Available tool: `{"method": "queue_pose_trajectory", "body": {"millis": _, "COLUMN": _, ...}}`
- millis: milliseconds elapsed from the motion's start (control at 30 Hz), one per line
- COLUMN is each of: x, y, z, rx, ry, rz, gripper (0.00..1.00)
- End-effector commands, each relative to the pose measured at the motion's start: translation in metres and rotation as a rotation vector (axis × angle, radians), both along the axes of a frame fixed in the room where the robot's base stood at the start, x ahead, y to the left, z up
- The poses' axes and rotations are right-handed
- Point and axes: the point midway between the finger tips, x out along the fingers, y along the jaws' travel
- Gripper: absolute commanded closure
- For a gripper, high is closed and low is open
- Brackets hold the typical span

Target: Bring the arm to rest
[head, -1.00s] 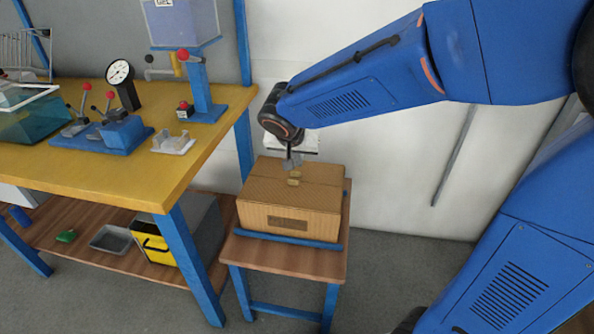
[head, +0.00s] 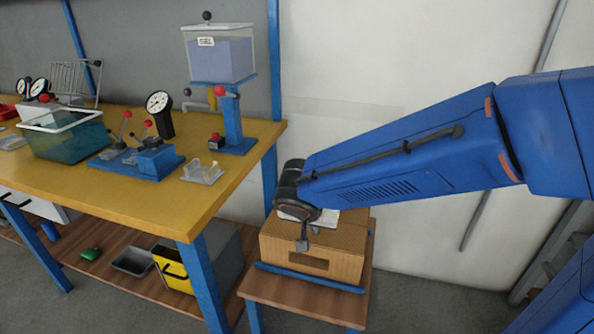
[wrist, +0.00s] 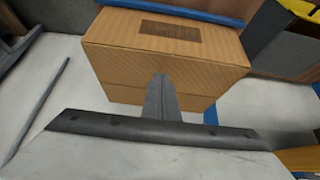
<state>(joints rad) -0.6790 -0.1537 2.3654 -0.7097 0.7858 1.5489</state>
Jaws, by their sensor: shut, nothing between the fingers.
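My gripper (head: 303,243) hangs from the end of my blue arm, in front of the cardboard box (head: 345,240) in the head view. In the wrist view my gripper (wrist: 160,82) shows as one closed dark wedge with nothing in it. The cardboard box also fills the upper middle of the wrist view (wrist: 190,68), beyond the fingertips. I cannot tell how far the fingertips are from the box.
The box sits on a small wooden stand (head: 310,300) with a blue rail. To the left is a yellow workbench (head: 200,205) with a blue lever fixture (head: 140,162), a dial gauge (head: 159,108) and a clear teal bin (head: 62,135). A white wall stands behind.

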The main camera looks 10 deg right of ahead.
Motion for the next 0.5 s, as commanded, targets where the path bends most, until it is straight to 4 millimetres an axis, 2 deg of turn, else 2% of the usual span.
{"method": "queue_pose_trajectory", "body": {"millis": 67, "x": -0.001, "y": -0.006, "z": 0.002, "rx": -0.001, "ry": 0.004, "rz": 0.000, "gripper": 1.00}}
{"method": "queue_pose_trajectory", "body": {"millis": 167, "x": -0.007, "y": -0.025, "z": 0.009, "rx": -0.006, "ry": 0.021, "rz": 0.003, "gripper": 1.00}}
{"method": "queue_pose_trajectory", "body": {"millis": 267, "x": -0.019, "y": -0.054, "z": 0.019, "rx": -0.011, "ry": 0.049, "rz": 0.015, "gripper": 1.00}}
{"method": "queue_pose_trajectory", "body": {"millis": 500, "x": -0.064, "y": -0.121, "z": 0.038, "rx": -0.011, "ry": 0.125, "rz": 0.081, "gripper": 1.00}}
